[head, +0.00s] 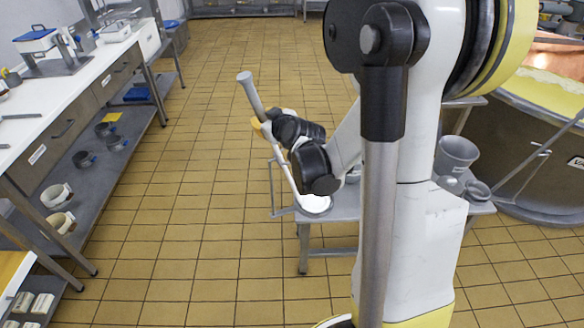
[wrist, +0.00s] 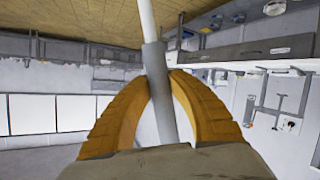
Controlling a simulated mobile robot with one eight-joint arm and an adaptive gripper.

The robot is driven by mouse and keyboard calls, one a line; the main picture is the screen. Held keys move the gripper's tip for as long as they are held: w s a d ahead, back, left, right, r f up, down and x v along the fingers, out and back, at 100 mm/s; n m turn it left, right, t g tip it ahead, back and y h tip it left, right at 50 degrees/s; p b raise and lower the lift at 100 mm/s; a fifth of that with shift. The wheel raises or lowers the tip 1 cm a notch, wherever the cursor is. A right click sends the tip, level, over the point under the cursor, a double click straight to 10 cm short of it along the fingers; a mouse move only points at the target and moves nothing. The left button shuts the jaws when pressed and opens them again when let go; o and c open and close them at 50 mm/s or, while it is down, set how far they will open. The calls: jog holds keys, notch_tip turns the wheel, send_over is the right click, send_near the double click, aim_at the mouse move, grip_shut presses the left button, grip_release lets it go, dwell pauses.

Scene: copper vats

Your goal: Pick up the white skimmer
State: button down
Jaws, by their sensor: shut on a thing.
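The white skimmer (head: 316,204) is held tilted in the head view, its thick grey handle end up and its white round head down at the left edge of a low grey table (head: 335,222). I cannot tell whether the head touches the table. My gripper (head: 262,127) is shut on the handle near the lower part of its grey grip. In the wrist view my yellow fingers (wrist: 160,78) close from both sides around the grey handle of the skimmer (wrist: 154,62), and its thin white rod runs off the top. My arm hides part of the table.
A grey bucket (head: 456,154) stands on the low table's right part. A large copper vat (head: 530,150) is at the right. A white workbench (head: 60,90) with a lower shelf of jugs and pots runs along the left. The tiled floor (head: 215,170) between is clear.

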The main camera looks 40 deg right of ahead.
notch_tip(320, 180, up, 17)
jog(key=p, duration=1)
